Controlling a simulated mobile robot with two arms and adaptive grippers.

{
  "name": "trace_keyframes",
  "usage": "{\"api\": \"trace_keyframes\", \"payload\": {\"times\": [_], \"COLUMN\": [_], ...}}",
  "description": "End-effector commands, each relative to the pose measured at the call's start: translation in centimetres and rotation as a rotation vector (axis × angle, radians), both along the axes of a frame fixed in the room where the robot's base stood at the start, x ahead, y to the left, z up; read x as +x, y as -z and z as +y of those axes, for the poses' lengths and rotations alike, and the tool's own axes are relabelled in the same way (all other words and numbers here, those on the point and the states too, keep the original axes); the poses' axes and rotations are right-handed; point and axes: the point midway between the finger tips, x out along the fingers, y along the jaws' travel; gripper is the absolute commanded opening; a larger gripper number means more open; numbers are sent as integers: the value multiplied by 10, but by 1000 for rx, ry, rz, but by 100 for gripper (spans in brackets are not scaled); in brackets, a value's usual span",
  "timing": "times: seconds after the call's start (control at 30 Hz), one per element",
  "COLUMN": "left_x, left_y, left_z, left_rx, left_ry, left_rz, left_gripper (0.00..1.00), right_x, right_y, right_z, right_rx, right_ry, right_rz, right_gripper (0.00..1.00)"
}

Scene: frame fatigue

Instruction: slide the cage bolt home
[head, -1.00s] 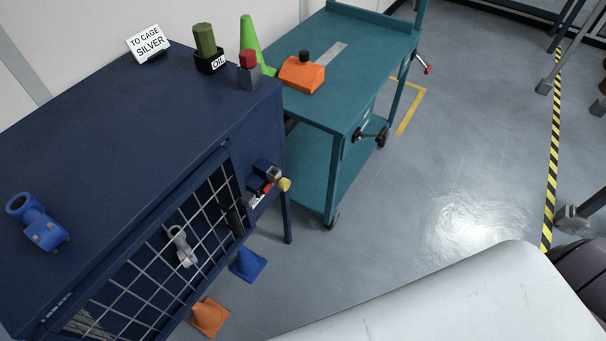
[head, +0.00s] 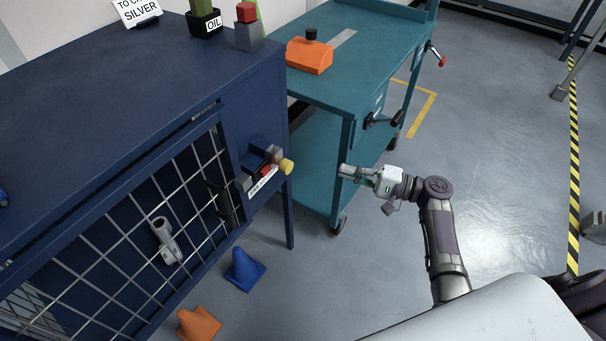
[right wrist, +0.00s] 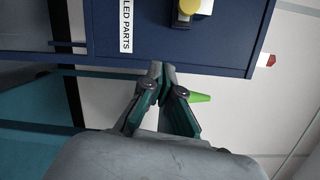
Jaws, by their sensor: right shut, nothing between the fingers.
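The cage is a dark blue cabinet (head: 130,80) with a wire mesh door on its front. The cage bolt (head: 272,161) sits at the door's right edge, with grey blocks, a red part and a yellow knob (head: 286,166) at its right end. In the right wrist view the yellow knob (right wrist: 188,8) shows at the top edge, beside a white label. My right gripper (head: 345,171) is shut and empty, to the right of the knob and apart from it. Its shut fingertips (right wrist: 167,72) show below the knob in the right wrist view. My left gripper is not in view.
A teal cart (head: 360,70) stands behind my right gripper, with an orange box (head: 309,56) on top. A blue cone (head: 244,270) and an orange cone (head: 199,323) stand on the floor by the cage. A grey fitting (head: 166,241) shows at the mesh. Open floor lies right.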

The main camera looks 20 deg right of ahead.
Motion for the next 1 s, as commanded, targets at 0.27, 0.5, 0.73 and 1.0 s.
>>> {"api": "trace_keyframes", "payload": {"times": [0.27, 0.5, 0.73, 1.0], "left_x": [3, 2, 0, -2], "left_y": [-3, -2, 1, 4], "left_z": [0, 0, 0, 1], "left_rx": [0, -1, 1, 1], "left_ry": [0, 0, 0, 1], "left_rz": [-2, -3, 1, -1], "left_gripper": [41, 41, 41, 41], "right_x": [-1, 2, 24, 61], "right_y": [-20, -20, -22, -24], "right_z": [-3, 1, 30, 76], "right_rx": [38, 37, 39, 40], "right_ry": [-17, -17, -17, -18], "right_rz": [-48, -47, -47, -46], "right_gripper": [0, 0, 0, 0]}}
